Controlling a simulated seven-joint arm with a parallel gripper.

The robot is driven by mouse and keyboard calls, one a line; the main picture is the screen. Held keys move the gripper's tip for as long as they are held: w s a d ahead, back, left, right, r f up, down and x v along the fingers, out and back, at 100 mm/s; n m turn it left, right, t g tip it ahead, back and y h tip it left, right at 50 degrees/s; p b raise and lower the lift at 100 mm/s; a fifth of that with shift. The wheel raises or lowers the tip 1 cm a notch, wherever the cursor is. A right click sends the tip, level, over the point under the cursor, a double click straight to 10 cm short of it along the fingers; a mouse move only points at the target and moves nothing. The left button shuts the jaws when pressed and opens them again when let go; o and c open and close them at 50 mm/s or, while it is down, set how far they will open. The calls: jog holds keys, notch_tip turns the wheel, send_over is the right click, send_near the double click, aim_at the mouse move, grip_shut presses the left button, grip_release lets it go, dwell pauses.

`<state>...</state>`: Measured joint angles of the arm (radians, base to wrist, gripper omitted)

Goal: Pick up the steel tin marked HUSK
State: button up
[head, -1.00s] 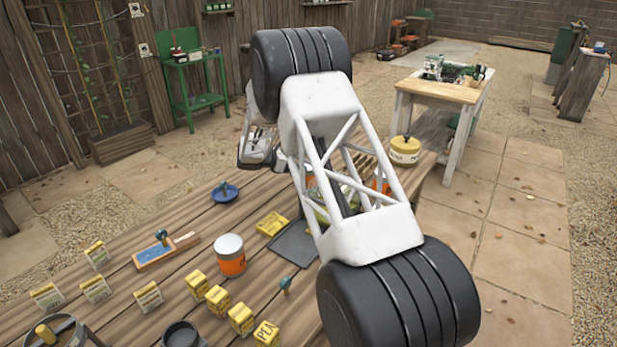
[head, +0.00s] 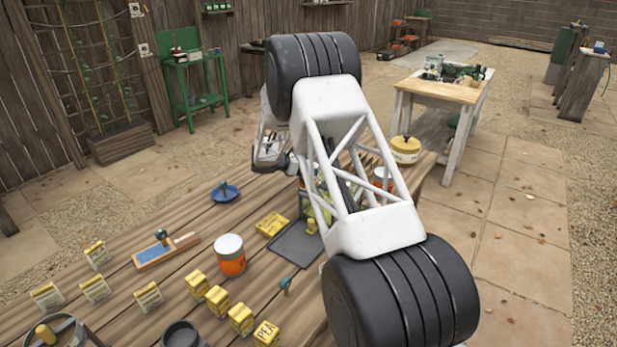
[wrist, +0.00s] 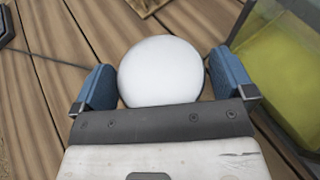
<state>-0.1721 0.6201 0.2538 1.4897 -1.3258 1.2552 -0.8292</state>
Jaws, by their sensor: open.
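In the wrist view, a round white lid or top (wrist: 160,72) lies between the two blue fingers of my gripper (wrist: 160,84), with a narrow gap at each side. The fingers are open and not closed on it. Only its top shows there, so I cannot read any marking. In the head view, my arm hides most of the area under the gripper. An orange tin with a white lid (head: 230,256) stands in the open on the table. Another white-topped orange tin (head: 382,178) shows partly behind my arm. I cannot read HUSK on any tin.
A clear-walled yellow-green container (wrist: 285,65) stands close to the right finger. A grey tray (head: 295,246), a yellow box (head: 272,224) and a blue dish (head: 224,192) lie nearby. Several small yellow boxes stand toward the front. A yellow tin (head: 405,150) stands at the table's far right.

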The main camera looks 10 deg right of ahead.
dwell(0.4)
jog(key=c, duration=1)
jog(key=shift+o, duration=0.2)
jog(key=shift+r, duration=0.15)
jog(key=shift+r, duration=4.9)
